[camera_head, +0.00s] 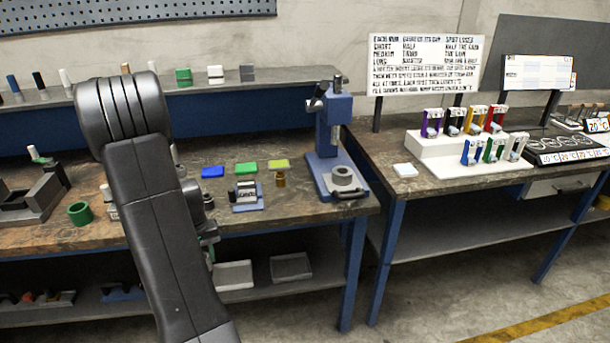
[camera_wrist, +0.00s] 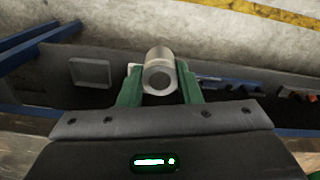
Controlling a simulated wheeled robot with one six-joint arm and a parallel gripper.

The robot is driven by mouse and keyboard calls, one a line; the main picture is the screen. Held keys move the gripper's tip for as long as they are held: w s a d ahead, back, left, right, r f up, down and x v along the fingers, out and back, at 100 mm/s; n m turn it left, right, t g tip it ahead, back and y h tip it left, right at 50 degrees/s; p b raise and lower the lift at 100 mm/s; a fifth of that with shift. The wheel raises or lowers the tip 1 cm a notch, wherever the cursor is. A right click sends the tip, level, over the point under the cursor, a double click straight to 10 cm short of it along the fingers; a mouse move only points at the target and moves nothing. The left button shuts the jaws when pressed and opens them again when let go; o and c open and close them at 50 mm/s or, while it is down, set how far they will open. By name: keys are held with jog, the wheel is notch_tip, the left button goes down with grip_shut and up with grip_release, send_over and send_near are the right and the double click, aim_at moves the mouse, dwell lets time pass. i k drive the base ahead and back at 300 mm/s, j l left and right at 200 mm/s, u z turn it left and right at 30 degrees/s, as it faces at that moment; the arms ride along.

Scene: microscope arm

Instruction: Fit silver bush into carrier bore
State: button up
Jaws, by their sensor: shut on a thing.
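The silver bush (camera_wrist: 158,55) is a short metal cylinder with a round hole in the end facing the wrist camera. My gripper (camera_wrist: 160,84) is shut on it, with a green finger on each side. In the head view my dark arm hides the bush and the fingertips. A grey round block with a bore in its top, which looks like the carrier (camera_head: 342,187), sits on the base of the blue press (camera_head: 334,125). It stands to the right of my arm, apart from the bush. The bore looks empty from here.
Blue, green and yellow blocks, a small brass part (camera_head: 280,179) and a blue-based holder (camera_head: 246,197) lie left of the press. A green ring (camera_head: 80,213) is at the left. Grey trays (camera_head: 291,266) sit on the lower shelf. The right bench (camera_head: 440,196) holds coloured clamps and signs.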

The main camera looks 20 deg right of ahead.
aim_at(337, 183)
jog(key=l+u, duration=0.95)
jog(key=k+l+u, duration=0.1)
jog(key=l+u, duration=0.2)
jog(key=u, duration=0.2)
jog(key=k+l+u, duration=0.1)
jog(key=l, duration=0.35)
jog(key=k+l+u, duration=0.15)
jog(key=k+l, duration=0.2)
jog(key=k+l+u, duration=0.1)
jog(key=k+l, duration=0.2)
jog(key=l, duration=0.25)
jog(key=k+l+u, duration=0.1)
jog(key=k+l, duration=0.15)
jog(key=l, duration=0.15)
